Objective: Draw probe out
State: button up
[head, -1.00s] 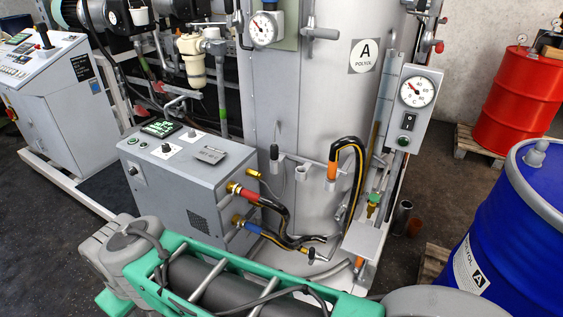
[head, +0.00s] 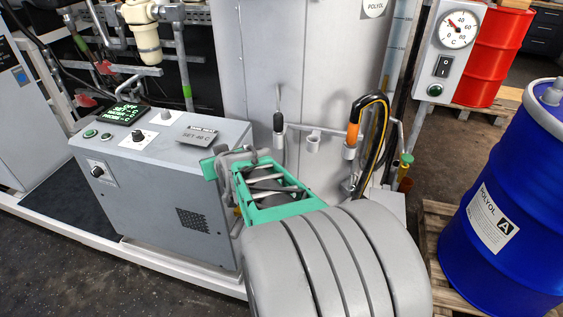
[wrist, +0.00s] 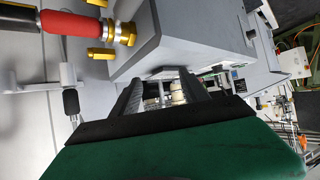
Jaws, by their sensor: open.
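A probe with a black handle (head: 278,122) stands upright in a small holder on the front of the grey tank, a thin grey stem rising above it. In the wrist view what looks like the same black handle (wrist: 71,102) is at the left, beside a white bracket (wrist: 45,86). My gripper (wrist: 168,88) is open in the wrist view, with nothing between its fingers. The probe is to the left of the fingers and apart from them.
A grey control box (head: 165,190) stands left of the tank; its corner (wrist: 190,35) and a red hose sleeve (wrist: 75,24) show near my gripper. An orange-and-black hose (head: 372,115) hangs right of the probe. A blue drum (head: 500,190) stands on a pallet at right.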

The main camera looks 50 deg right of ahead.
jog(key=d+f+m+t+h+b, duration=0.1)
jog(key=d+f+m+h+b, duration=0.2)
jog(key=d, duration=0.6)
jog(key=m+t+h+b, duration=0.1)
jog(key=h+b, duration=0.1)
jog(key=h, duration=0.3)
send_near(279, 129)
jog(key=x, duration=0.4)
jog(key=shift+t, duration=0.3)
jog(key=b+x, duration=0.1)
jog(key=x, duration=0.5)
jog(key=shift+f, duration=0.1)
jog(key=shift+b+x, duration=0.35)
jog(key=shift+x, duration=0.5)
jog(key=shift+s, duration=0.1)
jog(key=shift+c, duration=0.2)
grip_shut()
